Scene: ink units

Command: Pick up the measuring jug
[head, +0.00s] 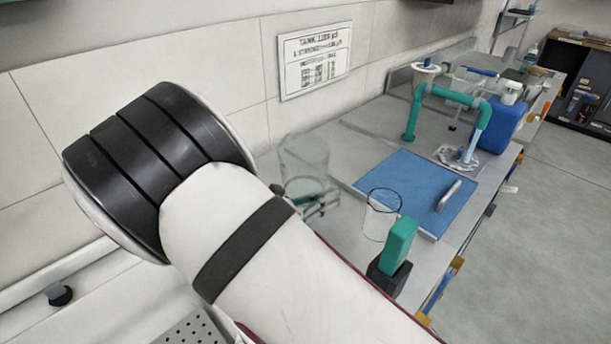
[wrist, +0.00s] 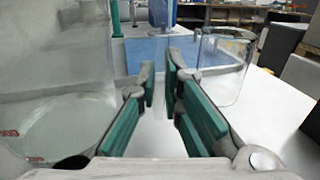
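The measuring jug (head: 303,158) is a clear, see-through vessel on the light worktop, just beyond my arm in the head view. In the wrist view the jug (wrist: 55,70) fills the left side, with red marks low on its wall. My gripper (head: 322,203) shows its green pads close to the jug's lower part. In the wrist view my gripper (wrist: 161,82) is partly open, with a narrow gap between its fingers and nothing between them. The jug stands left of the fingers, outside the gap; contact cannot be told.
A clear glass beaker (head: 382,218) stands to the right, also in the wrist view (wrist: 224,68). A green block (head: 399,240) on a black base is near it. A blue board (head: 405,182) with a handle, a green pipe stand (head: 413,115) and a blue canister (head: 502,125) lie beyond.

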